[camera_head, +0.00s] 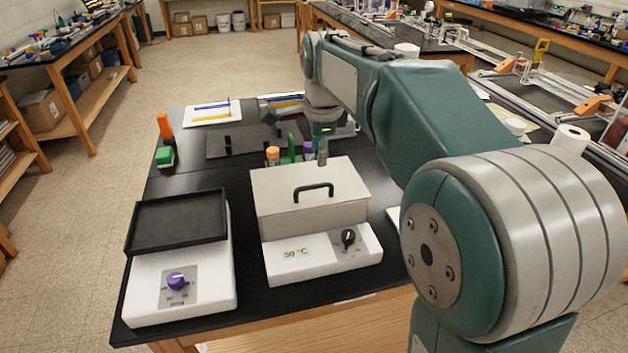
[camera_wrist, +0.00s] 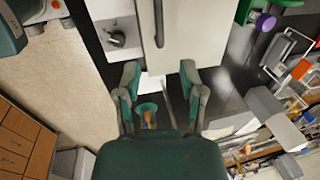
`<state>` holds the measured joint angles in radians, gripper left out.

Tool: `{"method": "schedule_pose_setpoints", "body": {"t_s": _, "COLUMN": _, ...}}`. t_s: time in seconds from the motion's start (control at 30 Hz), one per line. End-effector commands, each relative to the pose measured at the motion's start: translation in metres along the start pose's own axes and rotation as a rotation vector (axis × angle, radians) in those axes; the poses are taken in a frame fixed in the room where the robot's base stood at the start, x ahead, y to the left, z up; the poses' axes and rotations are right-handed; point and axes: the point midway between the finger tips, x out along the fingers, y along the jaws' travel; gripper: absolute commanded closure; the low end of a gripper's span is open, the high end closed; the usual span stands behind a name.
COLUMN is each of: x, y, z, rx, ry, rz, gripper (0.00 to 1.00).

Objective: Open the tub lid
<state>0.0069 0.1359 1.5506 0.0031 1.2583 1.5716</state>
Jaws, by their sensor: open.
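The tub is a pale grey box (camera_head: 312,218) on a white base marked 50 °C, with its lid (camera_head: 270,185) on top. The lid looks shut and has a black bar handle (camera_head: 314,191). In the wrist view, the lid (camera_wrist: 200,40) fills the top middle and the handle (camera_wrist: 158,22) runs up from ahead of the fingers. My gripper (camera_wrist: 160,76) is open and empty, its fingers apart, and not touching the handle. In the head view, it is over the tub's far side, partly hidden by my arm and hard to make out.
Tubes with orange and purple caps (camera_head: 272,155) stand just behind the tub. A white device with a black tray (camera_head: 178,222) and purple knob is to the left. A dark dial (camera_head: 348,238) is on the tub base.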

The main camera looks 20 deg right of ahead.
Motion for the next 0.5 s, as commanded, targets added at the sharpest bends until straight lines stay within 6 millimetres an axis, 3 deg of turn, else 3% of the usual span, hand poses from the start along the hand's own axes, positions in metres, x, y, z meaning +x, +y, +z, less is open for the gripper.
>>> {"method": "schedule_pose_setpoints", "body": {"t_s": 0.3, "x": 0.061, "y": 0.001, "z": 0.005, "rx": -0.005, "ry": 0.003, "rz": 0.005, "gripper": 0.49}}
{"method": "schedule_pose_setpoints", "body": {"t_s": 0.5, "x": 0.086, "y": 0.001, "z": 0.004, "rx": -0.005, "ry": 0.002, "rz": 0.003, "gripper": 0.49}}
